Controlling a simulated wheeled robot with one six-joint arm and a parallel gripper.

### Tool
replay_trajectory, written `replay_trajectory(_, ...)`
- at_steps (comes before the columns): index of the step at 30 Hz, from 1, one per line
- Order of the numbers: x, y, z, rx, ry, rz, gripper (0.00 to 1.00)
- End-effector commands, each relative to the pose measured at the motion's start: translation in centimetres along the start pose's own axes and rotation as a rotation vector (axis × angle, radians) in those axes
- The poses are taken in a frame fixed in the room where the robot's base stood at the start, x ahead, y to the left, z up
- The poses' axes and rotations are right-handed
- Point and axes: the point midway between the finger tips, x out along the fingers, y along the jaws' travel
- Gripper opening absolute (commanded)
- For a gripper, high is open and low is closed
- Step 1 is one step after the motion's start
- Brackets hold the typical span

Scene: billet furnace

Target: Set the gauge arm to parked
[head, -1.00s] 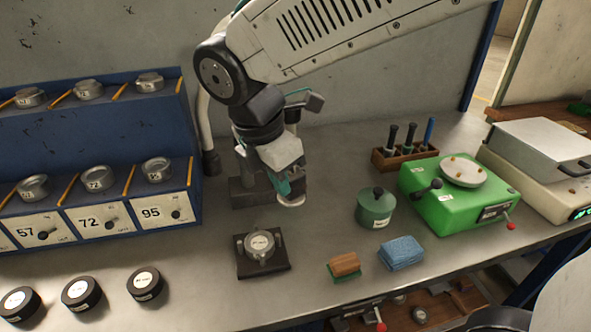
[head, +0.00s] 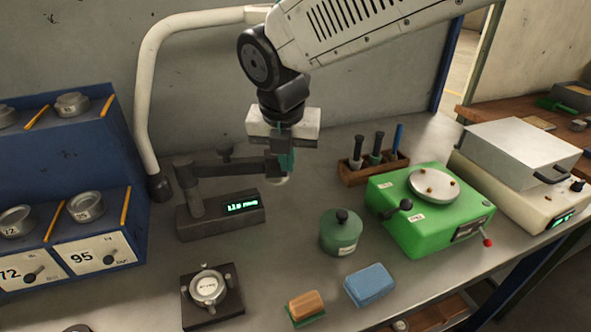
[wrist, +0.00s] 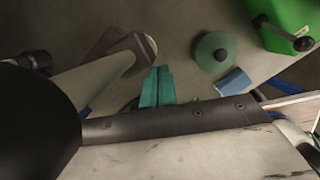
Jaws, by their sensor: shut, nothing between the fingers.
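The gauge is a dark base (head: 232,216) with a green lit readout and a short post at its left end. Its dark gauge arm (head: 225,167) reaches right from the post, above and behind the base, with a knob on top. A block and a pale round tip are at the arm's right end. My gripper (head: 287,160) points down beside that end. Its teal fingers also show in the wrist view (wrist: 157,84), pressed together and empty. I cannot tell whether they touch the gauge arm.
A white lamp tube (head: 146,90) rises left of the gauge. A round gauge piece on a dark block (head: 225,316) lies in front. A green lidded pot (head: 341,235), a blue sponge (head: 370,285), a brush (head: 306,304) and a green machine (head: 425,222) stand to the right.

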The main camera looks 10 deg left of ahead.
Motion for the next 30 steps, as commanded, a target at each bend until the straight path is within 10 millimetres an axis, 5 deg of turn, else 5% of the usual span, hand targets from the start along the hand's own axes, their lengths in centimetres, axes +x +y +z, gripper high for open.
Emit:
replay_trajectory(12,1.1,0.8,4.3,0.002,0.001,-0.001,0.0)
replay_trajectory(30,1.2,1.0,5.6,0.004,-0.01,0.003,0.0)
